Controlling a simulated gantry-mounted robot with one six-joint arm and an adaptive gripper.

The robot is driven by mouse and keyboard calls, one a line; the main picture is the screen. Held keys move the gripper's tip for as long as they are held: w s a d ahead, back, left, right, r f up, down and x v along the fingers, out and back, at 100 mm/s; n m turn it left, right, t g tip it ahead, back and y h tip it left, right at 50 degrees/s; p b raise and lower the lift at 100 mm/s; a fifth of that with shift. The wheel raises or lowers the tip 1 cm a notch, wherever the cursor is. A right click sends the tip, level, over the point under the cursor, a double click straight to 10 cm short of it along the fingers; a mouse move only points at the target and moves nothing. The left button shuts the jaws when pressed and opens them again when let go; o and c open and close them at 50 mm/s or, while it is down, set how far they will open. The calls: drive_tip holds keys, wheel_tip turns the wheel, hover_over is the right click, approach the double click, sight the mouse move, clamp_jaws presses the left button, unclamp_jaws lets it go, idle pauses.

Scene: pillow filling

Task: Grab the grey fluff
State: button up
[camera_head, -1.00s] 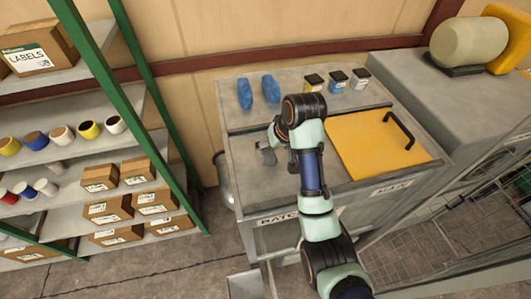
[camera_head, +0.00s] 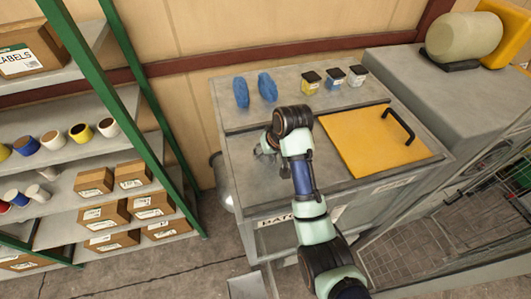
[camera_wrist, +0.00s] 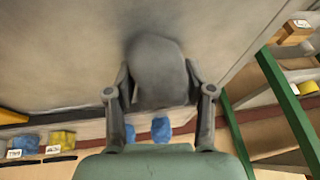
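The grey fluff (camera_wrist: 158,72) is a dark, rounded lump in the middle of the wrist view. It sits between the two fingers of my gripper (camera_wrist: 158,82), which press against its left and right sides. A soft shadow on the worktop (camera_wrist: 60,50) lies close around its far end. I cannot tell whether it still touches the top. In the head view, my gripper (camera_head: 265,146) is low over the left half of the grey cabinet top (camera_head: 245,185); the fluff cannot be made out clearly there.
Two blue fluff pieces (camera_head: 254,90) and several small lidded jars (camera_head: 333,79) stand along the back. A yellow panel with a black handle (camera_head: 370,143) is to the right. A green-framed shelf with boxes (camera_head: 130,110) stands at the left.

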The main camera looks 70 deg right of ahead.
drive_tip(key=shift+c, duration=1.2)
wheel_tip(320, 180, up, 10)
drive_tip(key=shift+r+p, duration=0.15)
drive_tip(key=shift+p, duration=0.75)
